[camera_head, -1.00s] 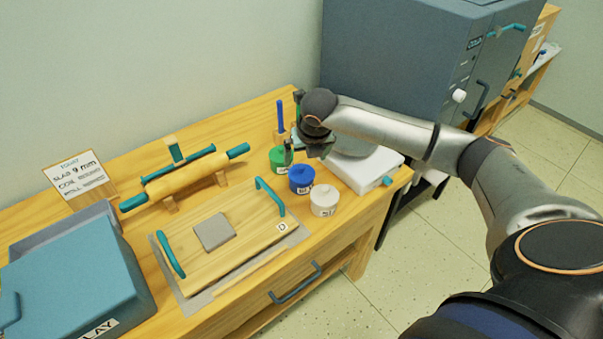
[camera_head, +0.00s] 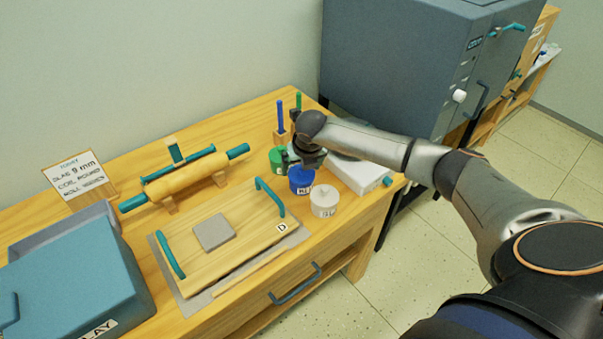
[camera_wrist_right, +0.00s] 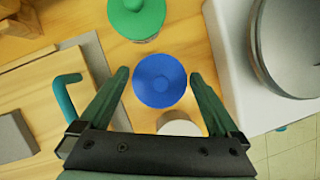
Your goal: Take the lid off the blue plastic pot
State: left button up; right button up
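The blue plastic pot (camera_head: 301,184) stands upright on the wooden table between the green pot and the white pot. Its round blue lid (camera_wrist_right: 160,80), with a small knob in the middle, is on it in the right wrist view. My right gripper (camera_head: 306,160) is above the blue pot and hides part of its lid in the head view. In the right wrist view the fingers of my right gripper (camera_wrist_right: 160,85) are spread wide, one on each side of the lid, and appear apart from it. My left gripper is not in view.
The green pot (camera_head: 278,160) and white pot (camera_head: 324,205) stand close on either side. A white-based device (camera_head: 362,178) is at the right. A board with teal handles (camera_head: 240,250), a rolling pin (camera_head: 185,175) and a blue box (camera_head: 75,280) lie to the left.

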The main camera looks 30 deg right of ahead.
jog(key=c, duration=0.9)
jog(key=shift+r, duration=0.2)
